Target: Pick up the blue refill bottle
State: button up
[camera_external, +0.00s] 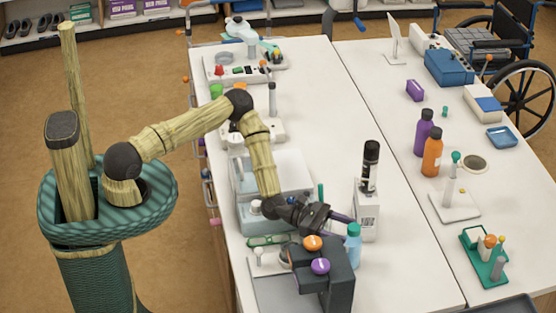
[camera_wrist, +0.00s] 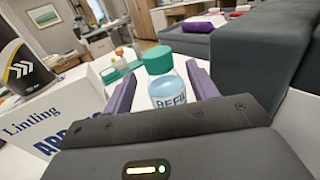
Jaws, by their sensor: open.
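The blue refill bottle (camera_external: 352,249) stands upright on the white table, with a teal cap and a light blue body. In the wrist view the bottle (camera_wrist: 167,88) sits between the two purple fingers, and part of the word "REFILL" shows on it. My gripper (camera_external: 346,226) is open, its fingers reaching toward the bottle from the left. In the wrist view my gripper (camera_wrist: 163,84) has a finger on each side of the bottle, with no clear contact. The bottle's lower part is hidden by the gripper body in the wrist view.
A white labelled box (camera_external: 367,212) with a dark-topped bottle (camera_external: 370,160) stands just behind the bottle. A dark grey block-shaped holder (camera_external: 337,281) with orange and purple knobs stands close in front. The table (camera_external: 415,240) is clear to the right.

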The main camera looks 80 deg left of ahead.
aim_at(353, 232)
jog(key=p+x, duration=0.1)
jog(key=x, duration=0.2)
jog(key=shift+w+d, duration=0.25)
jog(key=shift+c, duration=0.2)
grip_shut()
